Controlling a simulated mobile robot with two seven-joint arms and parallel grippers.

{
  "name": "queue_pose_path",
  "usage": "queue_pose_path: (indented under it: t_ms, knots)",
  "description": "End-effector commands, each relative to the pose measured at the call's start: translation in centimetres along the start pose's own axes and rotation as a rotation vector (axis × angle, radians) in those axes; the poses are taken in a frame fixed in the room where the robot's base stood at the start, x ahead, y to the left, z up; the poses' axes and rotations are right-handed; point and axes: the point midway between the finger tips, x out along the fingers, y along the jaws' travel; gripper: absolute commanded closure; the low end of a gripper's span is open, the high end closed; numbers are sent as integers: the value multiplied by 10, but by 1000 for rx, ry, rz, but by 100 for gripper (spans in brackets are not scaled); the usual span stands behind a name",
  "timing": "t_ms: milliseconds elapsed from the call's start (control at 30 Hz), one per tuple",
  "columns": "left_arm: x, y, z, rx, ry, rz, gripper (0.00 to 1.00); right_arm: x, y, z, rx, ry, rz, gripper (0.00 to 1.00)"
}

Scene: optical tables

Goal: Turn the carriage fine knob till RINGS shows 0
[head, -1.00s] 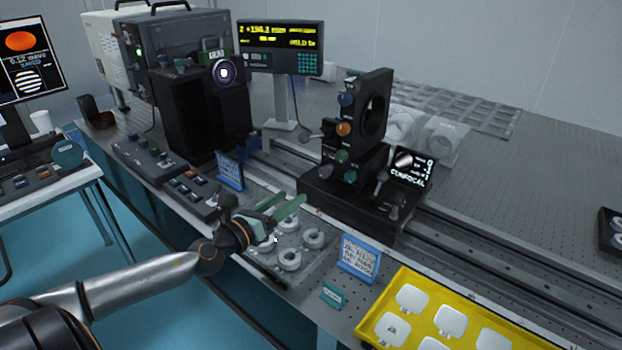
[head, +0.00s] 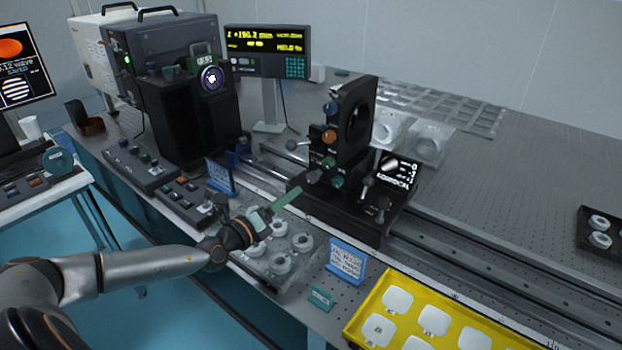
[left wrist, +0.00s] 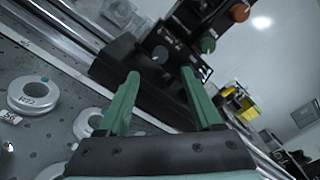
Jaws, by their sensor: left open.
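The black carriage (head: 350,205) stands on the rail with an upright ring mount (head: 358,120). It bears a blue knob (head: 331,108), an orange knob (head: 329,136), a green knob (head: 328,163) and a teal knob (head: 338,181). I cannot tell which is the fine knob. My left gripper (head: 282,202), with green fingers, is open and empty in front of the carriage, apart from the knobs. In the left wrist view its fingers (left wrist: 160,85) point at the carriage base, with a green knob (left wrist: 207,45) beyond. The readout (head: 266,42) is lit; its RINGS value is too small to read.
A clear tray of white rings (head: 280,262) lies below my left gripper. A blue-framed card (head: 346,262) and a yellow tray (head: 365,318) are to its right. Another blue-framed card (head: 220,177) stands left. A small confocal screen (head: 398,170) sits on the carriage's right.

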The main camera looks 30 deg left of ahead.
Motion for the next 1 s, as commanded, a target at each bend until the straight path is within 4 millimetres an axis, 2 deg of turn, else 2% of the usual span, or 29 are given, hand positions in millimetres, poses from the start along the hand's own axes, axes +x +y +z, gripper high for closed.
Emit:
queue_pose_path:
  t_ms: [500,733,1000]
  knots:
    - [78,-1,0,0,-2,-1,33,1,-1,-4,0,11,-2,46]
    - [96,0,0,1,0,-1,33,3,-4,-6,0,15,-8,46]
    - [99,0,0,2,1,0,33,3,-5,-8,-1,18,-12,46]
